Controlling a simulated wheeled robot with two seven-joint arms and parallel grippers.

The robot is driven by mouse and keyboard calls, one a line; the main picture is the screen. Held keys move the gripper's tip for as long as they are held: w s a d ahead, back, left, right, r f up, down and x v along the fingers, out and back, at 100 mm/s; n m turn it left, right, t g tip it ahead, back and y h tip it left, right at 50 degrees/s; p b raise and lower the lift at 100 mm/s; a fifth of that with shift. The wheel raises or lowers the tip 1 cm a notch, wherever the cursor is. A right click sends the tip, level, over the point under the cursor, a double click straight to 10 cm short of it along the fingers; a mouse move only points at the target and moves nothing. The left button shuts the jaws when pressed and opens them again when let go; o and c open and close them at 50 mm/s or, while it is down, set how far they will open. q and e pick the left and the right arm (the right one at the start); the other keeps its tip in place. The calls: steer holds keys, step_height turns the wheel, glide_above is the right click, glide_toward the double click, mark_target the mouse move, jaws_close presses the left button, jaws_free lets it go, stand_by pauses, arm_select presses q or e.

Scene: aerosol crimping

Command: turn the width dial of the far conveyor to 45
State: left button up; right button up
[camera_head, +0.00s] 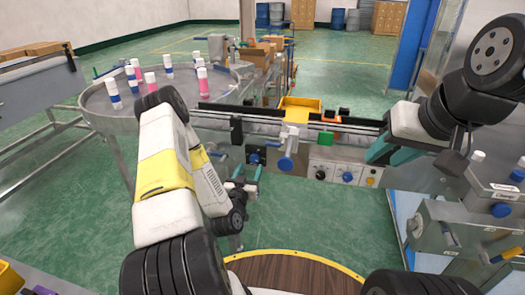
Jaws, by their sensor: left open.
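A conveyor (225,122) runs across the middle, with a control panel (335,166) on its front. The panel carries a black knob (320,174) and a blue knob (347,177). Further left are a blue-handled knob (285,163) and a dark dial on a blue plate (254,158). I cannot tell which is the width dial, and no scale number is legible. My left gripper (246,180) is open below and left of the dark dial, apparently apart from it. My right gripper (382,150) is at the conveyor's right end; its jaws are unclear.
A round metal table (112,112) with several pink, blue and white bottles stands at the left. A grey machine (455,225) stands at the right. Green floor is open beneath the conveyor.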

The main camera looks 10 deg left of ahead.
mark_target(254, 160)
arm_select(q)
steer(key=w, duration=0.5)
steer(key=shift+w+d, duration=0.1)
steer(key=shift+w, duration=0.15)
jaws_close()
